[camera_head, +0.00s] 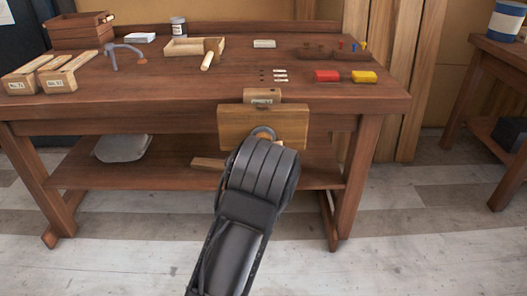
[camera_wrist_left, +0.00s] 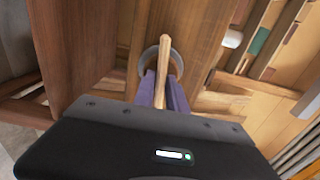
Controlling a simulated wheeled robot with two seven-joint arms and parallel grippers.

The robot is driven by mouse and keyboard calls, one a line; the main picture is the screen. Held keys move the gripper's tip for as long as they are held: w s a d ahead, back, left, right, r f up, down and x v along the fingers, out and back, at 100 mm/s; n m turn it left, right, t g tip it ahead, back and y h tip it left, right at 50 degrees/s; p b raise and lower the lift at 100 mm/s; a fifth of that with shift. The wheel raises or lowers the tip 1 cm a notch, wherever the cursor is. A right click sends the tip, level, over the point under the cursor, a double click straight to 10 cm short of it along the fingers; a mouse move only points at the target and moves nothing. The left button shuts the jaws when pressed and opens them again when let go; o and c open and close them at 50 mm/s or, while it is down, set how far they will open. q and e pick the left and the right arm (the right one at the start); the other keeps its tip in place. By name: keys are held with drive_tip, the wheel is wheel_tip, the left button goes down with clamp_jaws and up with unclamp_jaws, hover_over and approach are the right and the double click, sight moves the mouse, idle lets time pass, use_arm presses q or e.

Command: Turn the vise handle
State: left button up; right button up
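The wooden vise jaw (camera_head: 237,124) is on the front of the workbench. The vise handle (camera_head: 208,163) is a pale wooden bar; in the head view its left end sticks out beside my arm. In the left wrist view the handle (camera_wrist_left: 163,75) runs in front of a grey metal ring (camera_wrist_left: 153,56). My left gripper (camera_wrist_left: 163,88) has its purple fingers on both sides of the handle and looks shut on it. In the head view my dark arm hides the fingers and most of the handle. My right gripper is not in view.
Another table (camera_head: 501,51) stands at the right.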

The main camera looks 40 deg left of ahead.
use_arm(q)
drive_tip(key=o, duration=0.4)
drive_tip(key=shift+c, duration=0.2)
drive_tip(key=shift+d, duration=0.1)
drive_tip(key=v, duration=0.8)
